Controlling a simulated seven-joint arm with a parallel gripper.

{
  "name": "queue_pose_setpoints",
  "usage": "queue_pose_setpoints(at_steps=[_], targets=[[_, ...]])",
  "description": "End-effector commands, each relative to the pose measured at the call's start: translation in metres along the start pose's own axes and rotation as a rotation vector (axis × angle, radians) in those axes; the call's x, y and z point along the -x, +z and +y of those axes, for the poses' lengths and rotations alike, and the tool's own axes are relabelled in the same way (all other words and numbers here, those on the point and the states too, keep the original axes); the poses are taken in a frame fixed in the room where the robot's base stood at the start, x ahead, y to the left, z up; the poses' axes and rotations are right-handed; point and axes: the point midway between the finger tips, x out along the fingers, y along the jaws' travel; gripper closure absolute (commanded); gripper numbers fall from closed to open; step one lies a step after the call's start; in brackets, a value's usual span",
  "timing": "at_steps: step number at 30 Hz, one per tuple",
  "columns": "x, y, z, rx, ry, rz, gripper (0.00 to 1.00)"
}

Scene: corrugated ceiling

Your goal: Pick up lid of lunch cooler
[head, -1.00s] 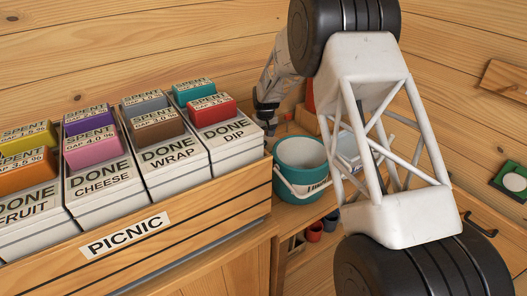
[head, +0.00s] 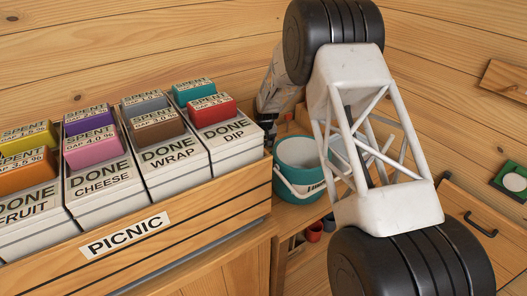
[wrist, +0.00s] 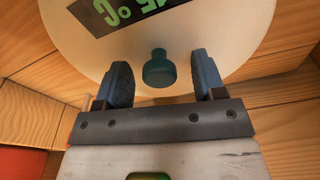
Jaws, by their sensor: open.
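The lunch cooler (head: 297,183) is a teal bucket with a white carrying handle and a partly hidden label; its top shows open in the head view, right of the picnic box. A round cream lid (wrist: 225,35) fills the upper part of the wrist view. It has a teal knob (wrist: 160,70) and a dark panel with green figures, seen upside down. My gripper (wrist: 161,78) is open, its two dark blue fingers on either side of the knob, with gaps to both. In the head view my arm hides much of the gripper area and the lid cannot be made out.
A wooden picnic box (head: 190,222) with several labelled cartons and coloured blocks stands at the left. Small pots (head: 314,232) sit on a shelf below the cooler. A drawer with a dark handle (head: 481,224) is at the right. Wooden walls stand close behind.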

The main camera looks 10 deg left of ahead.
Motion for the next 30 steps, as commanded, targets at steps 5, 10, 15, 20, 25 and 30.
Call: queue_pose_setpoints(at_steps=[5,10,15,20,25,30], targets=[[-0.0081,-0.0001,0.0000,0.000,0.000,0.000,0.37],[-0.0081,-0.0001,0.0000,0.000,0.000,0.001,0.37],[-0.0080,0.0000,0.0000,0.000,0.000,0.000,0.37],[-0.0079,0.0000,0.0000,0.000,0.000,0.000,0.37],[-0.0079,0.0000,0.0000,0.000,0.000,0.000,0.60],[-0.0079,0.0000,0.0000,0.000,0.000,0.000,0.86]])
